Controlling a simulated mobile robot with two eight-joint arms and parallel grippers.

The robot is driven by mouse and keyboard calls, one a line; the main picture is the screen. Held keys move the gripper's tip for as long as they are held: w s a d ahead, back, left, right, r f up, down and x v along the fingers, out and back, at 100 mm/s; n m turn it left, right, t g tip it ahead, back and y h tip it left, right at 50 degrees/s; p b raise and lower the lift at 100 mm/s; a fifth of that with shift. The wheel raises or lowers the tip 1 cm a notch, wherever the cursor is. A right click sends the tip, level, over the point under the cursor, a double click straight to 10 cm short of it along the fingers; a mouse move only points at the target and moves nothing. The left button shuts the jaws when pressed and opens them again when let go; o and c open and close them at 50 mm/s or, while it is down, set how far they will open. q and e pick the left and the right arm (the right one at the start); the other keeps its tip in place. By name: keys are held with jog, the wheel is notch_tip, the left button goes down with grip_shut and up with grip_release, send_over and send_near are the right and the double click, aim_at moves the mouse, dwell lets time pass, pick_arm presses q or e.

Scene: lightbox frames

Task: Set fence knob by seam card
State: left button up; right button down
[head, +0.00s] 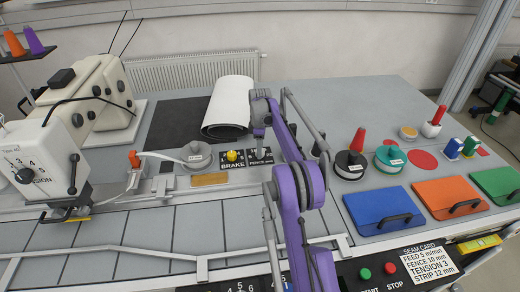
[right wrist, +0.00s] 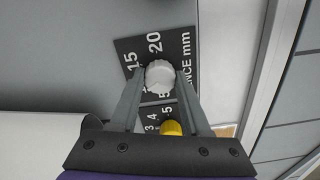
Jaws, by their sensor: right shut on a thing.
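The fence knob (right wrist: 159,75) is a pale round knob on a dark plate marked "FENCE mm" (right wrist: 186,62) in the right wrist view. The numbers 15, 20 and a 5 show around it; its pointer cannot be made out. My right gripper (right wrist: 158,84) is shut on the knob, one finger on each side. In the head view my right gripper (head: 260,131) reaches down over the plate and hides the knob. The seam card (head: 430,262) at the lower right reads feed 5 m/min, fence 10 mm, tension 3, strip 12 mm. My left gripper is not in view.
A yellow brake knob (head: 232,155) sits just left of the fence plate; it also shows in the right wrist view (right wrist: 171,128). A white roll (head: 228,105) lies behind. Blue (head: 372,205), orange and green lidded boxes stand right. The sewing machine (head: 45,160) stands left.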

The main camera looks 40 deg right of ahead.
jog(key=shift+c, duration=1.8)
grip_release()
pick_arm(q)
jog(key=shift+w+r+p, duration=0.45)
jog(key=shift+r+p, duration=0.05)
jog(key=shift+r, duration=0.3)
pick_arm(e)
notch_tip(320, 180, up, 11)
jog(key=shift+a+f, duration=0.1)
